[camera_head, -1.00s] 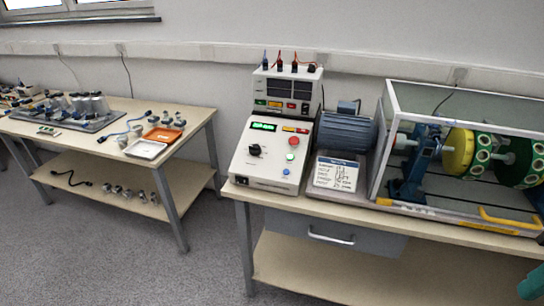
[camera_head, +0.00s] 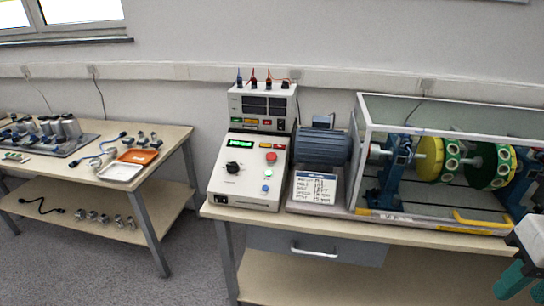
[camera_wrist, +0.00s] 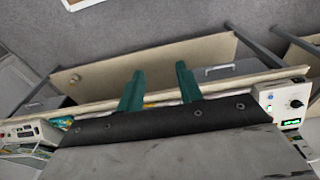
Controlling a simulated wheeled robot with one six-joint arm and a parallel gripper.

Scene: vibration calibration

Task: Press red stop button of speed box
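The speed box (camera_head: 240,188) is a white sloped box at the left end of the right-hand table in the head view. It has a lit green display (camera_head: 240,145), a black knob (camera_head: 232,168) and a round red stop button (camera_head: 271,157) at its upper right, with a white and a blue button below. The speed box also shows at the right edge of the wrist view (camera_wrist: 282,97). My gripper (camera_head: 514,282) is at the lower right of the head view, well right of the box. In the wrist view its teal fingers (camera_wrist: 157,72) stand apart with nothing between them.
A white meter unit (camera_head: 262,107) with cables stands behind the box. A blue motor (camera_head: 322,147) and a clear-walled enclosure (camera_head: 361,150) with yellow-green discs are to its right. A paper card (camera_head: 313,188) lies beside the box. Another table (camera_head: 180,140) stands left, across a floor gap.

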